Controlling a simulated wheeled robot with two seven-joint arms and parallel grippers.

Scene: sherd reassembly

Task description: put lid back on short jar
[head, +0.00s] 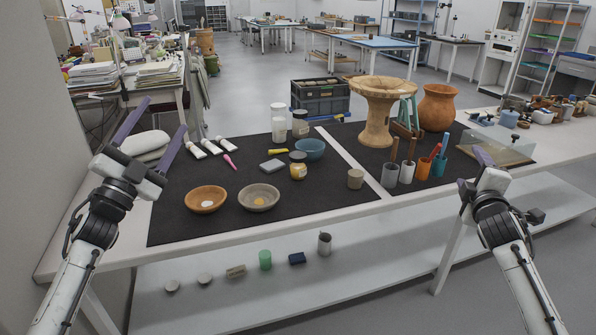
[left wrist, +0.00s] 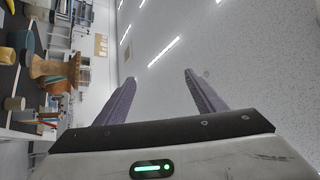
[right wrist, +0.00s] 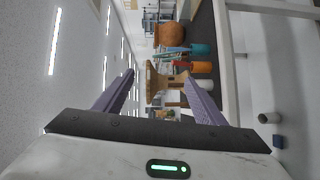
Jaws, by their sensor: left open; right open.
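A short jar (head: 298,170) with yellowish contents or label stands on the dark mat near its middle, beside the blue bowl. Its top looks greyish, and I cannot tell whether that is a lid. Two small round pale discs, which may be lids, lie on the lower shelf, one (head: 172,286) left of the other (head: 205,279). My left gripper (head: 166,113) is open and empty, raised left of the mat. My right gripper (head: 472,168) is open, raised near the table's right part. Neither wrist view shows the short jar clearly.
A taller white jar (head: 278,124) and a dark-lidded jar (head: 300,124) stand behind. The shelf holds a green jar (head: 265,260).

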